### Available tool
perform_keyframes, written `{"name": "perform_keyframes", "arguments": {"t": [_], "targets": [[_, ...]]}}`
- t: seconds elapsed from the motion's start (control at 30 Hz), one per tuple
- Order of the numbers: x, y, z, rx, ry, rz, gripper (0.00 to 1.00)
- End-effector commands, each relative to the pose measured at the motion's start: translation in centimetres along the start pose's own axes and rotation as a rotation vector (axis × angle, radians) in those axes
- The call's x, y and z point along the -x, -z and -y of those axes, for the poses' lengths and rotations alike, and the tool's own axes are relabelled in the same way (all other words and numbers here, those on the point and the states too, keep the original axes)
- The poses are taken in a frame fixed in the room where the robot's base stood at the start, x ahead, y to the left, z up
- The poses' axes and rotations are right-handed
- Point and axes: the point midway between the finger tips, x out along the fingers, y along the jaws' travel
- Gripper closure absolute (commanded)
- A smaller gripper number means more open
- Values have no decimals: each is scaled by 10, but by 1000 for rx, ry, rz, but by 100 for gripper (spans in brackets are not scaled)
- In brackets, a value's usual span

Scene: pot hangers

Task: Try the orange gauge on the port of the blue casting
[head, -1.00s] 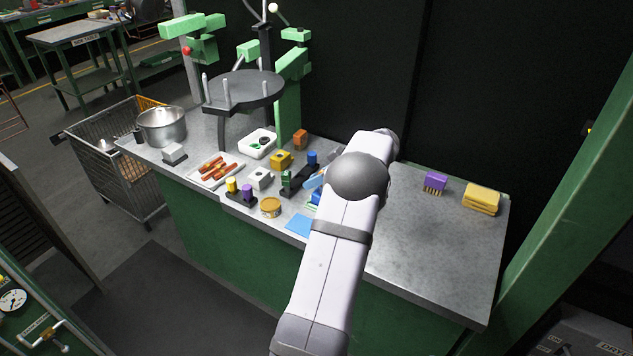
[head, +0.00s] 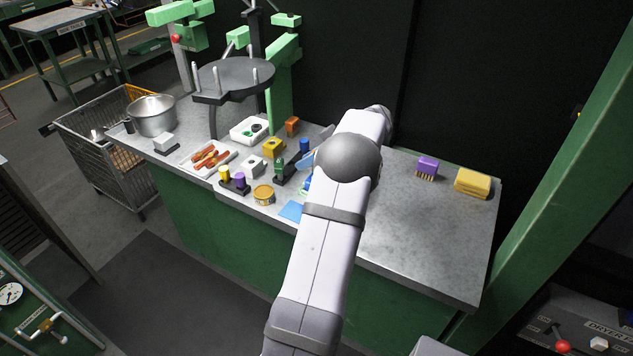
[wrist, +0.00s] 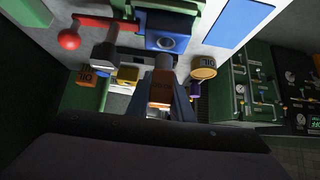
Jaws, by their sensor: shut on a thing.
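In the wrist view, my gripper (wrist: 163,103) is shut on the orange gauge (wrist: 160,89), which stands out between the dark fingers. A grey part extends from the gauge's far end towards the blue casting (wrist: 150,42). The casting shows a round port (wrist: 167,43) on its near face. The gauge's end appears just short of the port in the picture; I cannot tell the true gap or whether they touch. In the head view my arm hides my gripper and the gauge; only a bit of the blue casting (head: 308,183) shows beside the arm.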

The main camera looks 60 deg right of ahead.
Motion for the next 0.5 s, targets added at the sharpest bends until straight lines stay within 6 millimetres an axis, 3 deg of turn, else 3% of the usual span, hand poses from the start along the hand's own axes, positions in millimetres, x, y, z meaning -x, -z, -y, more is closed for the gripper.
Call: {"name": "perform_keyframes", "arguments": {"t": [0.5], "targets": [[18,18,0,1,-1,-1,100]]}}
